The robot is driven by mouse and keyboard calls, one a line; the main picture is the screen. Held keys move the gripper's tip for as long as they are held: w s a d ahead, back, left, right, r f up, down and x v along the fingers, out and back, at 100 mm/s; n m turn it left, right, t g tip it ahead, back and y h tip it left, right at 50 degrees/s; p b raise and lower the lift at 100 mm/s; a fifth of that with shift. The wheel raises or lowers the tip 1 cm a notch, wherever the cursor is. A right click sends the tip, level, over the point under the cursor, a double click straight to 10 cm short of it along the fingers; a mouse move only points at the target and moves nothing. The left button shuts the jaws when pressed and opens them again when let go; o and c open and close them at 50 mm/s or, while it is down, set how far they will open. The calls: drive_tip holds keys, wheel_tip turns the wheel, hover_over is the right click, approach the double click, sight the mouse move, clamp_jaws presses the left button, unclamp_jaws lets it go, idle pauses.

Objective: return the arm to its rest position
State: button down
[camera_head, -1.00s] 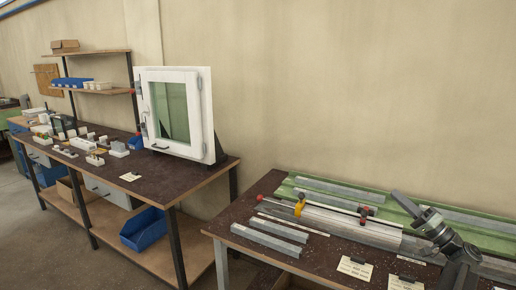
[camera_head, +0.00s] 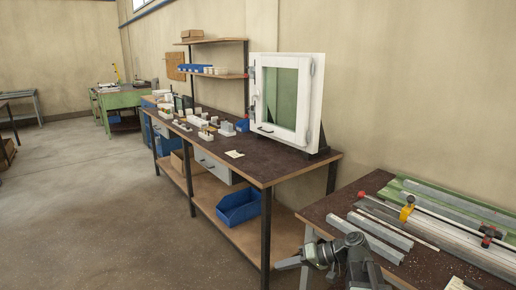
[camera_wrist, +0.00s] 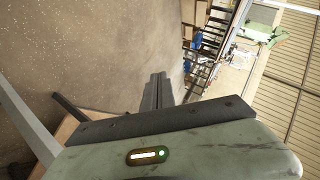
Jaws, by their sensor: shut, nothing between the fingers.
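My arm (camera_head: 357,262) shows at the bottom right of the head view, folded low at the front left corner of the right bench. My gripper (camera_head: 281,264) points left there, beside the bench. In the wrist view my gripper (camera_wrist: 157,91) has its dark fingers together with nothing between them, and floor lies beyond them.
The right bench (camera_head: 330,207) carries grey profiles (camera_head: 380,236) and a clamp with a yellow part (camera_head: 406,209). The left bench (camera_head: 270,172) carries a white window frame (camera_head: 287,100) and small parts, with a blue bin (camera_head: 238,207) below. Open floor (camera_head: 90,215) lies left.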

drive_tip(key=s+a+f+g+h, duration=0.2)
drive_tip(key=s+a+f+h, duration=0.25)
drive_tip(key=f, duration=0.45)
drive_tip(key=s+d+f+m+g+h, duration=0.1)
drive_tip(key=s+d+f+h, duration=0.15)
drive_tip(key=d, duration=0.25)
drive_tip(key=s+d+f+h, duration=0.2)
drive_tip(key=d+h, duration=0.2)
drive_tip(key=d, duration=0.2)
wheel_tip(320, 180, up, 18)
drive_tip(key=d+m+p, duration=0.1)
drive_tip(key=p, duration=1.6)
drive_tip(key=shift+w+f+m+h, duration=0.15)
drive_tip(key=shift+m+h, duration=0.15)
drive_tip(key=shift+h, duration=0.1)
drive_tip(key=shift+d, duration=0.1)
